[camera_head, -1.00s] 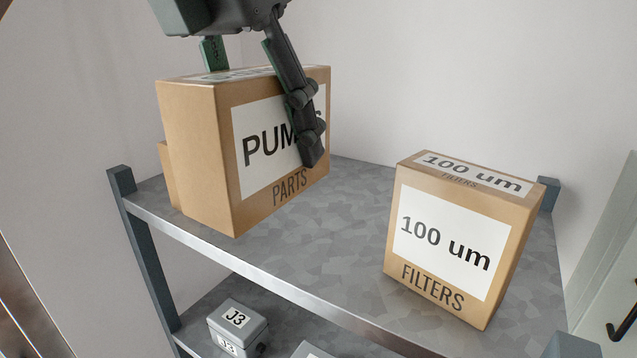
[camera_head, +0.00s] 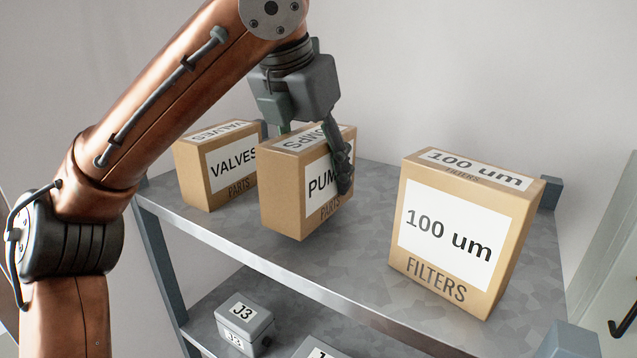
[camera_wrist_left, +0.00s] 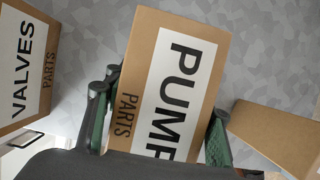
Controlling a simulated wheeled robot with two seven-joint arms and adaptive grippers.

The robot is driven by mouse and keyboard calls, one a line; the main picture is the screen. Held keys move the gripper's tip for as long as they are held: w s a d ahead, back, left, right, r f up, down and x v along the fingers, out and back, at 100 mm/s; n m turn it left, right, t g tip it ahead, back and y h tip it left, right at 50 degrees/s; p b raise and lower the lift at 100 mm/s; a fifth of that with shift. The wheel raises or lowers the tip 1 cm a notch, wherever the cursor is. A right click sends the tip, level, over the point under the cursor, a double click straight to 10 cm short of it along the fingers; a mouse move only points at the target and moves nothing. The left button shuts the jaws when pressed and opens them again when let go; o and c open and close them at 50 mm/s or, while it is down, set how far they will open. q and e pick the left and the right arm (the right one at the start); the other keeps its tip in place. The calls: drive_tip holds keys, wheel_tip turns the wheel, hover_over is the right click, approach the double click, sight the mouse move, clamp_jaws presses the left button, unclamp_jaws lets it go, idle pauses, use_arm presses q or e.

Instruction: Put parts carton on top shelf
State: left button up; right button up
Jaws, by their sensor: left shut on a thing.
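The brown "PUMPS PARTS" carton (camera_head: 281,196) is upright over the top shelf (camera_head: 240,237), between two other cartons. My left gripper (camera_head: 316,157) reaches down from above and is shut on this carton, one finger across its labelled front and the other mostly hidden behind it. I cannot tell whether its base touches the shelf or hangs just above it. In the left wrist view the pumps carton (camera_wrist_left: 143,60) sits between the two fingers (camera_wrist_left: 158,118). My right gripper is not in view.
A "VALVES PARTS" carton (camera_head: 192,178) stands close to the left with a narrow gap. A larger "100 um FILTERS" carton (camera_head: 455,235) stands to the right, with bare shelf between. Grey J3 box (camera_head: 245,318) sits on the lower shelf. A wall closes the back.

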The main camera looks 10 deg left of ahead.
sight(304, 138)
use_arm(q)
drive_tip(key=shift+w+f, duration=0.1)
drive_tip(key=shift+f, duration=0.85)
drive_tip(key=shift+s+a, duration=0.25)
drive_tip(key=shift+s, duration=0.15)
drive_tip(key=shift+w+d+f, duration=0.2)
drive_tip(key=o, duration=1.7)
drive_tip(key=shift+s, duration=0.15)
drive_tip(key=shift+o, duration=0.3)
drive_tip(key=shift+r, duration=0.4)
drive_tip(key=v, duration=0.9)
drive_tip(key=shift+s, duration=0.1)
drive_tip(key=shift+v, duration=1.2)
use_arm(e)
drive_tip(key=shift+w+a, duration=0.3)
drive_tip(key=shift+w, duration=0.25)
use_arm(q)
drive_tip(key=shift+d+f, duration=0.1)
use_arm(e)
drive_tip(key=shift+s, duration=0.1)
